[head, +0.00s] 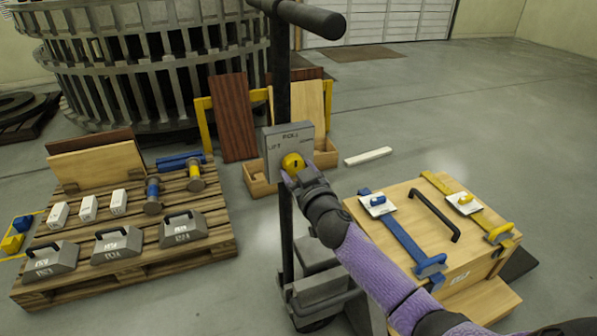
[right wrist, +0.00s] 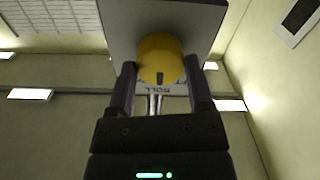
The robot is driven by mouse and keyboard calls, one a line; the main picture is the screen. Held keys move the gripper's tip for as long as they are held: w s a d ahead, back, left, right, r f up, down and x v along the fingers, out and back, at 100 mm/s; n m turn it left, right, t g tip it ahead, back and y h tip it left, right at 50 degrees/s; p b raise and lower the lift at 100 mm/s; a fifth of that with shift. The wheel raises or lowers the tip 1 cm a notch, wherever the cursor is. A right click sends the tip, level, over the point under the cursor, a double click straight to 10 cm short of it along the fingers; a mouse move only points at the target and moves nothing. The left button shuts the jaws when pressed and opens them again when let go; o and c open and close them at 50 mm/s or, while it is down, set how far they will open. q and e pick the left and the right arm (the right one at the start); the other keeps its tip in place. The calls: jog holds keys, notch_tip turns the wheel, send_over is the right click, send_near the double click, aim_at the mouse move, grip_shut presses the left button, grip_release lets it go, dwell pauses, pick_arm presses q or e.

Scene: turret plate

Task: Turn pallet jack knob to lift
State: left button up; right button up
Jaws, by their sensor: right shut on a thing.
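The yellow knob (head: 292,162) sits on a grey control box (head: 277,139) marked LIFT and ROLL, fixed to the dark post of the pallet jack (head: 283,90). My right gripper (head: 291,174) reaches up to the knob from below right and is shut on it. In the right wrist view the knob (right wrist: 160,58) lies between the two fingers of the gripper (right wrist: 160,80), with a dark mark on its face. The fingers hide part of the knob's sides. My left gripper is not in view.
A wooden pallet (head: 215,215) with grey weights, white blocks and spools stands at left. A wooden crate (head: 385,225) with a black handle and blue and yellow clamps stands at right. Boards lean on a yellow rack (head: 205,122) behind. The floor at far right is clear.

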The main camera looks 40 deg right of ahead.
jog(key=n, duration=0.2)
jog(key=shift+n+p, duration=0.35)
jog(key=shift+n, duration=0.05)
jog(key=n, duration=0.3)
jog(key=shift+n+p, duration=0.4)
jog(key=shift+n, duration=0.7)
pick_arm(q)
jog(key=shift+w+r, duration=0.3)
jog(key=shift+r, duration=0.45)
pick_arm(e)
jog(key=shift+n, duration=0.6)
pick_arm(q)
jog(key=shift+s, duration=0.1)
pick_arm(e)
jog(key=shift+n, duration=0.3)
